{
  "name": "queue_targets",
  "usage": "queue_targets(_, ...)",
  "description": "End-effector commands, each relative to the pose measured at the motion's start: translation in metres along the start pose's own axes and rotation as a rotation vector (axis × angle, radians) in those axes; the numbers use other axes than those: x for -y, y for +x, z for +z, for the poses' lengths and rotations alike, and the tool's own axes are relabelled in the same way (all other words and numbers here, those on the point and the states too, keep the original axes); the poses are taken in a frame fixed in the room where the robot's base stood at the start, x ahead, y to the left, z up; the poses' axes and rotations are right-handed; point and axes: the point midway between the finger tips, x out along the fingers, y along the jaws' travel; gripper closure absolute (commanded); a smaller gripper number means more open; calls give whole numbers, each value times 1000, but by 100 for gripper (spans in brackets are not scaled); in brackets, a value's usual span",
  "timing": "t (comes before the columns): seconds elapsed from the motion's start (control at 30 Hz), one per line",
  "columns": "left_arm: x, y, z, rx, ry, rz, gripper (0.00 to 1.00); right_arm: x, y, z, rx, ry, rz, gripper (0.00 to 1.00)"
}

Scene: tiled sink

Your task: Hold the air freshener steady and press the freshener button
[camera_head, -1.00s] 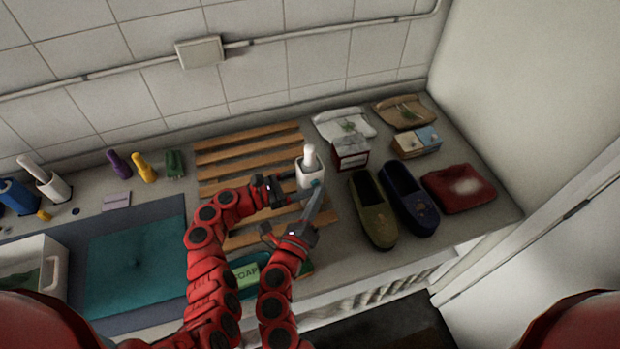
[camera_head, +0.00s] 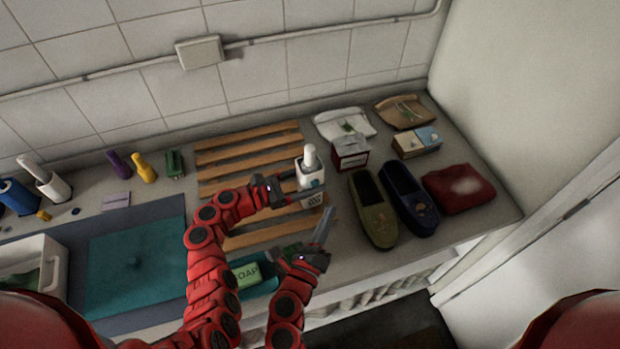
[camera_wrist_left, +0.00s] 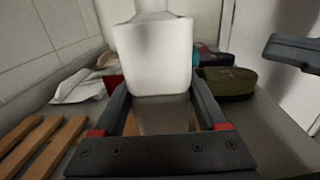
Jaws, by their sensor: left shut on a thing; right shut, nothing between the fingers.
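The white air freshener (camera_head: 311,178) stands upright at the right end of the wooden slats in the head view. Its narrower white top (camera_head: 310,155) points up, and dark print shows low on its front. My left gripper (camera_head: 298,192) is shut around its body from the left. In the left wrist view the white body (camera_wrist_left: 154,55) rises between the two fingers. My right gripper (camera_head: 324,228) is shut and empty, below and right of the freshener and apart from it. At the right edge of the wrist view a dark finger (camera_wrist_left: 292,52) shows.
Wooden slats (camera_head: 250,155) lie under and left of the freshener. A red-and-white box (camera_head: 350,153), a green shoe (camera_head: 374,212) and a blue shoe (camera_head: 408,200) stand to its right. A green soap box (camera_head: 246,274) lies near the front edge, beside my arms.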

Motion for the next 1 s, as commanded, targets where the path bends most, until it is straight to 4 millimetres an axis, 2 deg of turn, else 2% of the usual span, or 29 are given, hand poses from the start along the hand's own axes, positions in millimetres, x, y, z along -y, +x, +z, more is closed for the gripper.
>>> queue_targets(0.17,0,0,0,0,0,0,100,0,0,0,0,0,0,100)
queue_targets(0.2,0,0,0,0,0,0,18,0,0,0,0,0,0,100)
queue_targets(0.3,0,0,0,0,0,0,0,0,0,0,0,0,0,100)
queue_targets(0.57,0,-1,0,0,0,0,0,0,0,0,-1,0,-1,100)
queue_targets(0.67,-1,-9,0,0,0,2,0,0,0,0,-1,0,0,100)
queue_targets(0.77,-1,-26,0,0,-1,3,0,0,0,0,-1,0,0,100)
queue_targets(1.0,-2,-81,0,-1,1,6,0,0,0,0,-1,0,0,100)
